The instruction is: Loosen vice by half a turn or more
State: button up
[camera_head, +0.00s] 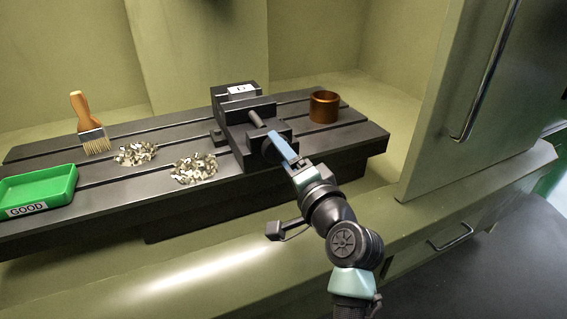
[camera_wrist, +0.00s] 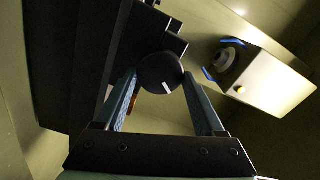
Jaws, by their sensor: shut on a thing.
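The dark grey vice (camera_head: 238,120) stands on the slotted machine table, with a small white label on its rear block. Its round black knob (camera_wrist: 158,68) faces my wrist camera and carries a short white mark, which points down and slightly right there. My gripper (camera_head: 276,146) reaches the vice's front from the lower right. In the wrist view, the blue fingers of my gripper (camera_wrist: 160,76) lie on either side of the knob and are shut on it.
A bronze cylinder (camera_head: 323,107) stands right of the vice. Metal chips (camera_head: 194,168) lie in two piles left of it. A brush (camera_head: 90,125) and a green tray (camera_head: 40,187) marked GOOD are further left. A cabinet door (camera_head: 460,100) stands at right.

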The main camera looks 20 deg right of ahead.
jog(key=n+b, duration=0.4)
jog(key=n, duration=0.3)
jog(key=n+b, duration=0.5)
jog(key=n, duration=0.2)
jog(key=n+b, duration=0.4)
jog(key=n, duration=0.4)
jog(key=shift+a+f+b, duration=0.15)
jog(key=shift+a+b, duration=0.1)
jog(key=shift+b, duration=0.15)
jog(key=n+b, duration=0.3)
jog(key=n, duration=0.3)
jog(key=shift+b, duration=0.3)
jog(key=n+b, duration=0.2)
jog(key=n, duration=0.3)
jog(key=shift+f+n+b, duration=0.1)
jog(key=shift+n+b, duration=0.25)
jog(key=shift+n, duration=0.05)
jog(key=n+b, duration=0.2)
jog(key=n, duration=0.3)
jog(key=n+b, duration=0.1)
jog(key=n, duration=0.4)
jog(key=shift+n, duration=0.4)
